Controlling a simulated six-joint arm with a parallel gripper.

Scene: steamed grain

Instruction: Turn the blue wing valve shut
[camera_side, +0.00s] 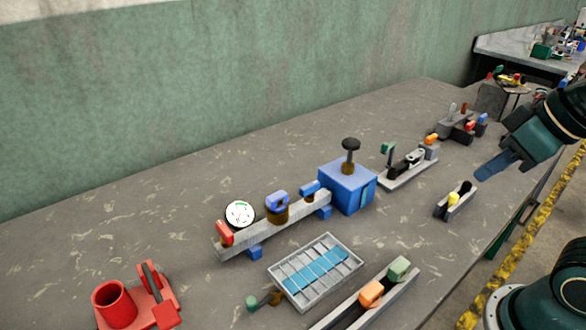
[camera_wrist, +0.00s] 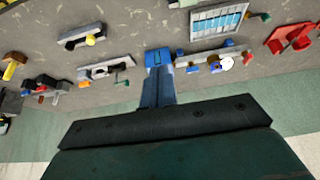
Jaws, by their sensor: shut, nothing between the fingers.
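A blue handle on a round brown body (camera_side: 277,208) stands mid-bar on a grey bar, right of a white-faced gauge. I take this to be the wing valve. A second small blue handle (camera_side: 310,188) sits on the bar nearer the blue box (camera_side: 345,188). How far the valve is turned is too small to tell. In the wrist view the bar's parts are small, with a blue piece (camera_wrist: 214,67) beside the gauge. My gripper (camera_side: 482,177) has blue fingers, shut and empty, raised at the right, well apart from the valve. It also shows in the wrist view (camera_wrist: 158,80).
The blue box bears a black knob on a stem (camera_side: 350,146). A slotted tray (camera_side: 334,291) and a rail with green and orange blocks (camera_side: 371,294) lie in front. A red cup fixture (camera_side: 112,305) stands front left. A green wall (camera_side: 200,90) runs behind.

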